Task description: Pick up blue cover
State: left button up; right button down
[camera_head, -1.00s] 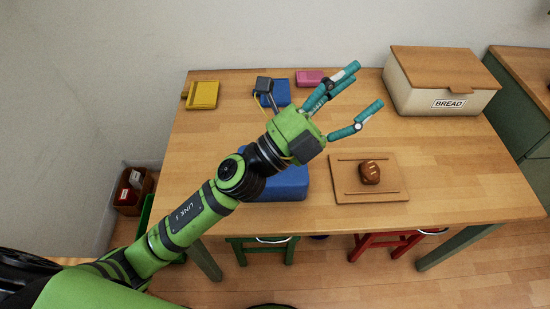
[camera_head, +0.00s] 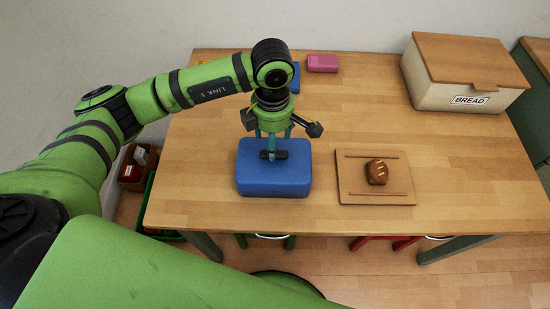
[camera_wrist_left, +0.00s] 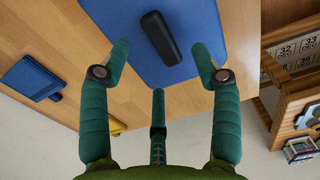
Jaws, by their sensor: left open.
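The blue cover (camera_head: 250,178) is a large blue block with rounded edges and a dark bar handle (camera_head: 284,155) on top. It rests on the wooden table near the front edge. In the left wrist view the cover (camera_wrist_left: 205,25) and its black handle (camera_wrist_left: 160,38) lie beyond the fingers. My left gripper (camera_head: 273,146) points down over the cover, with its fingers spread near the handle. It is open and empty; in the wrist view its fingers (camera_wrist_left: 160,62) stand apart. Whether they touch the cover is unclear. My right gripper is out of view.
A cutting board (camera_head: 350,192) with a brown bread roll (camera_head: 377,172) lies right of the cover. A bread box (camera_head: 450,85) stands at the back right, and a pink block (camera_head: 322,63) at the back. A smaller blue block (camera_head: 296,78) is partly hidden behind my arm. The table's centre is clear.

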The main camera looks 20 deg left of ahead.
aim_at(274, 165)
pick_arm(q)
notch_tip(274, 165, down, 5)
jog(key=shift+d+r+p, duration=0.15)
jog(key=shift+r+p, duration=0.05)
jog(key=shift+p, duration=0.8)
jog(key=shift+f, duration=0.45)
grip_shut()
